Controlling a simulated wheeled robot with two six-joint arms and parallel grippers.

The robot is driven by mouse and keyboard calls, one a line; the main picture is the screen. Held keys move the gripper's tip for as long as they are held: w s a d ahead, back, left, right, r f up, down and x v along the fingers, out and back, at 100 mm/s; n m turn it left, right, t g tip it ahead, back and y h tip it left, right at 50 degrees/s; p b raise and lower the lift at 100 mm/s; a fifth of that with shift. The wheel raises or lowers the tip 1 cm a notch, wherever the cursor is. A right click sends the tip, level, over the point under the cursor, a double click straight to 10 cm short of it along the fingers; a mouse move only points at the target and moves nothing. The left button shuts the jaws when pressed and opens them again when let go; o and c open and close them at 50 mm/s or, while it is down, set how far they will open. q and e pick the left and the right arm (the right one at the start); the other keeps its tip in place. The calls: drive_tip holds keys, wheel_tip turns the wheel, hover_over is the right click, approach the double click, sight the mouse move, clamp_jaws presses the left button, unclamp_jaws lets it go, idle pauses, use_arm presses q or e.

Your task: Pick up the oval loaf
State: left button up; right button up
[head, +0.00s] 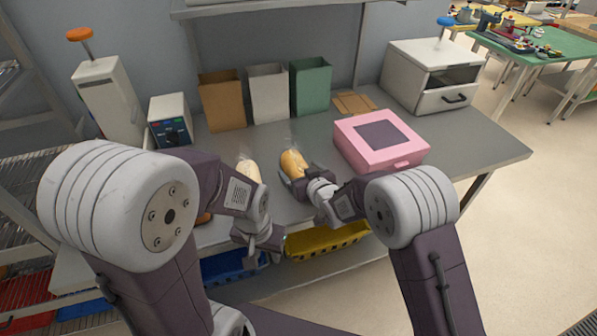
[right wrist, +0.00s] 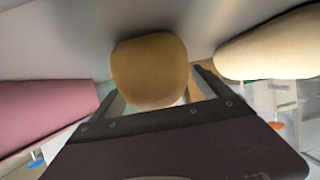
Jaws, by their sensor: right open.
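A golden-brown oval loaf (head: 293,163) lies on the grey table near its front, left of the pink box. A paler, longer loaf (head: 247,171) lies to its left, partly hidden by my left arm. My right gripper (head: 297,180) is open at the near end of the golden loaf. In the right wrist view the golden loaf (right wrist: 150,65) shows between the two spread fingers; I cannot tell whether they touch it. The pale loaf (right wrist: 272,45) is off to the right there. My left gripper (head: 260,246) hangs in front of the table edge, its jaws unclear.
The pink box (head: 367,147) stands right of the loaves. Brown (head: 222,101), white (head: 268,94) and green (head: 311,87) bags stand behind. A yellow crate (head: 325,240) and a blue crate (head: 232,265) sit below the table front. A white drawer unit (head: 420,75) is at back right.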

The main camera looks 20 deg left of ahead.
sight(293, 154)
drive_tip(key=shift+x, duration=0.9)
drive_tip(key=shift+s, duration=0.1)
drive_tip(key=shift+c, duration=0.3)
drive_tip(key=c, duration=1.6)
wheel_tip(293, 154, up, 4)
drive_tip(key=shift+r, duration=0.25)
drive_tip(key=w+d+r+p, duration=0.1)
drive_tip(key=w+r, duration=0.1)
drive_tip(key=w, duration=0.1)
drive_tip(key=w+d+r+p, duration=0.1)
drive_tip(key=w+r+p, duration=0.1)
drive_tip(key=w, duration=0.2)
drive_tip(key=w+d+r+p, duration=0.1)
drive_tip(key=w+r, duration=0.1)
drive_tip(key=w, duration=0.2)
drive_tip(key=shift+w+r+p, duration=0.2)
drive_tip(key=shift+r+p, duration=0.05)
drive_tip(key=shift+p, duration=0.15)
